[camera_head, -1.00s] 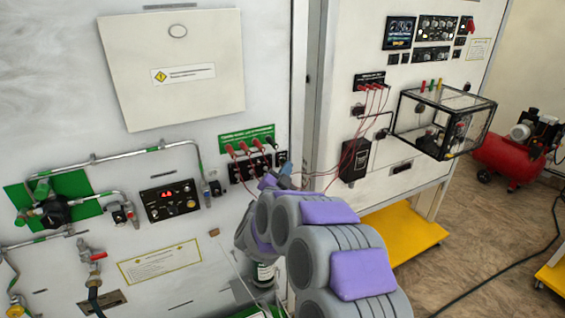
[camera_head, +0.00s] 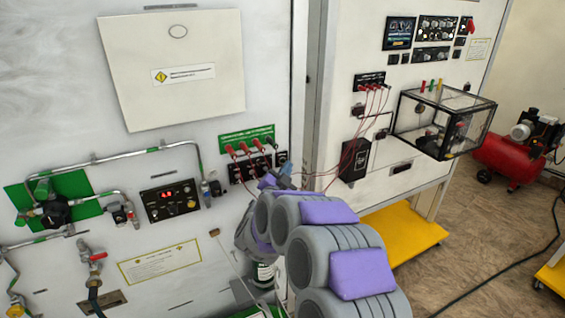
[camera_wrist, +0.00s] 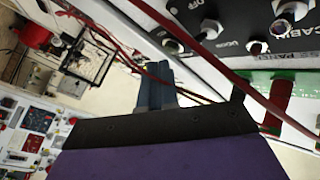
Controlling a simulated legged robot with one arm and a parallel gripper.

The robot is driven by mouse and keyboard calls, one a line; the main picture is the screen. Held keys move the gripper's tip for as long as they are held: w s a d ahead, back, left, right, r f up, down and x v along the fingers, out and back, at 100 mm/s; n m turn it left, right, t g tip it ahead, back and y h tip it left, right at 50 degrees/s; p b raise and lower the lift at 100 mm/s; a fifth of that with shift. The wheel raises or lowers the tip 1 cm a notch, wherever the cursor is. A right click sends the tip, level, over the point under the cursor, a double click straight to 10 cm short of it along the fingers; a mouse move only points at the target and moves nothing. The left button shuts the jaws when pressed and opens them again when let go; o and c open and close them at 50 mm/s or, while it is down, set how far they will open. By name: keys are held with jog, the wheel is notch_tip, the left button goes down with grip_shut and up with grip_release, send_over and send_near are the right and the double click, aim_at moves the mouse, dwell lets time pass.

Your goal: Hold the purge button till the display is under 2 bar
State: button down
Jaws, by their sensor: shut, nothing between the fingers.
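My gripper (camera_head: 285,172) is by the row of red-plugged sockets on the left cabinet, near its right edge. In the wrist view its blue-grey fingers (camera_wrist: 155,82) are shut and empty. They are close to a dark panel (camera_wrist: 235,30) with silver round controls and a toggle; whether they touch anything there I cannot tell. I cannot tell which control is the purge button.
Red cables (camera_head: 318,176) hang between the two cabinets, and one crosses close in the wrist view (camera_wrist: 252,92). Pipes and valves (camera_head: 97,256) stick out at left. A clear box (camera_head: 443,125) juts from the right cabinet. A red compressor (camera_head: 508,165) stands on the floor.

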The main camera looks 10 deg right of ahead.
jog(key=shift+w+r, duration=0.1)
jog(key=shift+w, duration=0.2)
jog(key=shift+w+a, duration=0.2)
jog(key=shift+w, duration=0.1)
dwell(2.4)
jog(key=shift+s, duration=0.1)
jog(key=shift+s+d, duration=0.25)
jog(key=shift+s, duration=0.4)
jog(key=s, duration=0.1)
jog(key=s+d, duration=0.1)
jog(key=s, duration=0.1)
jog(key=s+b, duration=0.1)
jog(key=shift+s+d, duration=0.3)
jog(key=shift+s, duration=0.1)
jog(key=shift+a, duration=0.1)
